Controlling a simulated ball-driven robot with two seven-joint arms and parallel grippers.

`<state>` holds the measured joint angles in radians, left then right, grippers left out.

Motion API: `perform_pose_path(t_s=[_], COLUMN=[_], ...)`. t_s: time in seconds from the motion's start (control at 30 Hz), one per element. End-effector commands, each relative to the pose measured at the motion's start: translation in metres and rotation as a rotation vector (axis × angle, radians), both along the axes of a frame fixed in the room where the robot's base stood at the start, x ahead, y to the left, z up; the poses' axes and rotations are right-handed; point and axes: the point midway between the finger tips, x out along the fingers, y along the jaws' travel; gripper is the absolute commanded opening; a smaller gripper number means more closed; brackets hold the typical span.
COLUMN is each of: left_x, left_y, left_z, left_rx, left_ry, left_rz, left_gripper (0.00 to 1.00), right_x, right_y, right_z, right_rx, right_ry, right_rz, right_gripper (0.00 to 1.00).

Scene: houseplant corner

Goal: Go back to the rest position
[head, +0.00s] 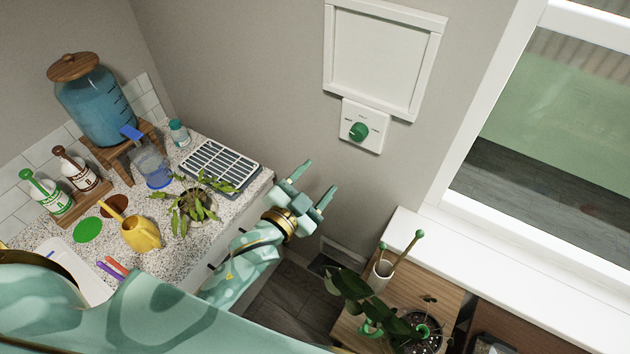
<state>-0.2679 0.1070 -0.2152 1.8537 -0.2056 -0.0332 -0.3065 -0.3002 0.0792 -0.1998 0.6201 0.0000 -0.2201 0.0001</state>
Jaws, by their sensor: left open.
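My left gripper (319,178) is open and empty. It is in the air just off the right end of the speckled counter (228,222), in front of the grey wall. Its two teal fingers stand apart and nothing is between them. My left arm reaches up to it from the bottom left and covers the counter's front right part. My right gripper does not show.
On the counter are a drain rack (219,164), a potted plant (196,204), a yellow watering can (139,234), a clear jug (152,166) and a blue water dispenser (95,105). A wooden cabinet (436,287) with plants stands lower right, below the window sill (480,259).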

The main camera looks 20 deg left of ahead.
Motion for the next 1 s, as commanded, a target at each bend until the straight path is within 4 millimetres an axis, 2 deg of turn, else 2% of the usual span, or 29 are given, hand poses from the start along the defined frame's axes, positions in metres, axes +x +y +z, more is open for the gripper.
perform_pose_path(t_s=[0.43,0.47,0.53,0.57,0.67,0.7,0.77,0.8,0.87,0.9,0.97,1.0], left_x=[0.001,0.000,-0.002,-0.004,-0.018,-0.028,-0.044,-0.058,-0.080,-0.096,-0.122,-0.142], left_y=[0.000,0.001,0.003,0.004,0.011,0.015,0.020,0.024,0.030,0.035,0.041,0.046], left_z=[-0.001,-0.005,-0.030,-0.045,-0.115,-0.150,-0.200,-0.233,-0.281,-0.311,-0.355,-0.384], left_rx=[-0.017,-0.032,-0.048,-0.054,-0.075,-0.082,-0.091,-0.094,-0.100,-0.101,-0.102,-0.101], left_ry=[0.008,0.026,0.088,0.127,0.284,0.352,0.454,0.519,0.615,0.677,0.771,0.833], left_rz=[0.002,0.004,0.013,0.018,0.044,0.057,0.080,0.095,0.119,0.135,0.162,0.180], left_gripper=[0.59,0.59,0.59,0.59,0.59,0.59,0.59,0.59,0.59,0.59,0.59,0.59], right_x=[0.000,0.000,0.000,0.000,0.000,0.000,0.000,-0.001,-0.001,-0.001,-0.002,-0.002], right_y=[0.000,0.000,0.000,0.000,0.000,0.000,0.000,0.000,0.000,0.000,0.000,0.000], right_z=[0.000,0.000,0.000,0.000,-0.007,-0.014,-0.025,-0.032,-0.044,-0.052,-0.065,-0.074], right_rx=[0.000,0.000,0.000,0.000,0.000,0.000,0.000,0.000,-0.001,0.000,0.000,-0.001], right_ry=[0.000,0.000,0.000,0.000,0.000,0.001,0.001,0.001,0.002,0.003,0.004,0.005], right_rz=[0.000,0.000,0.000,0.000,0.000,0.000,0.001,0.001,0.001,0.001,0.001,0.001], right_gripper=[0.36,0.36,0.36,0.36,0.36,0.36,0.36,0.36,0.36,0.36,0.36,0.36])
